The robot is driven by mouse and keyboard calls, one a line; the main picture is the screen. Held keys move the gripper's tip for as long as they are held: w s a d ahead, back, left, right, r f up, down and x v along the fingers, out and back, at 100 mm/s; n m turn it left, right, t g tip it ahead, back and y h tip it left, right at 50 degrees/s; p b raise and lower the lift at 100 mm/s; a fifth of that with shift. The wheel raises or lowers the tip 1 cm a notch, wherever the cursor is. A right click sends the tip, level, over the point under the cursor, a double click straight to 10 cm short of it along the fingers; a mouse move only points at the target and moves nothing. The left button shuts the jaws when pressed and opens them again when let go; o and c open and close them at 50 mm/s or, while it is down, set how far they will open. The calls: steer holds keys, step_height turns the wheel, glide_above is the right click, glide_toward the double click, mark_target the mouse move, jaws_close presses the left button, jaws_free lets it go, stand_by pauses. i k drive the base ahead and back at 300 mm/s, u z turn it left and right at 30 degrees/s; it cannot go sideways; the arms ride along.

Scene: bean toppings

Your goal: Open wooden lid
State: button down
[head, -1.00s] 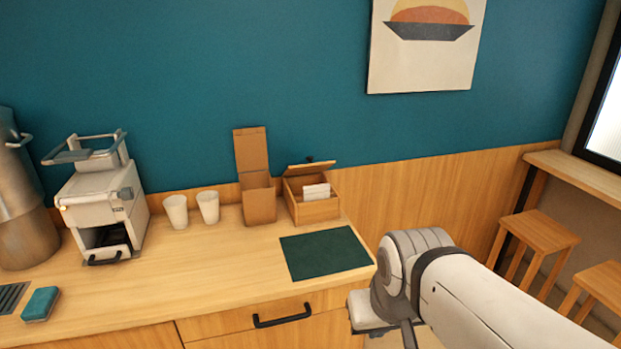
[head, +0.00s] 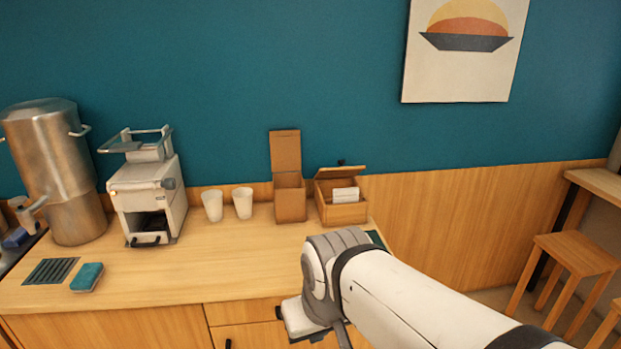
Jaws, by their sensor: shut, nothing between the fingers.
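Two wooden boxes stand on the counter against the wall in the head view. The taller narrow box (head: 290,203) has its lid (head: 285,151) standing upright and open. The wider low box (head: 344,213) to its right has a wooden lid (head: 341,173) tilted up at its back, with a small dark knob above it. White cards (head: 345,195) show at its front. My arm crosses the lower right, in front of the counter and below the boxes in the picture. The fingers of my gripper do not show.
Two white cups (head: 242,203), a grey machine (head: 147,195) and a large metal urn (head: 60,170) stand to the left. A teal sponge (head: 87,277) lies near the front left. A dark mat (head: 376,239) is mostly hidden behind my arm. The middle counter is clear.

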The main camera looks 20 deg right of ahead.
mark_target(340, 172)
steer(key=i, duration=1)
steer(key=u, duration=0.05)
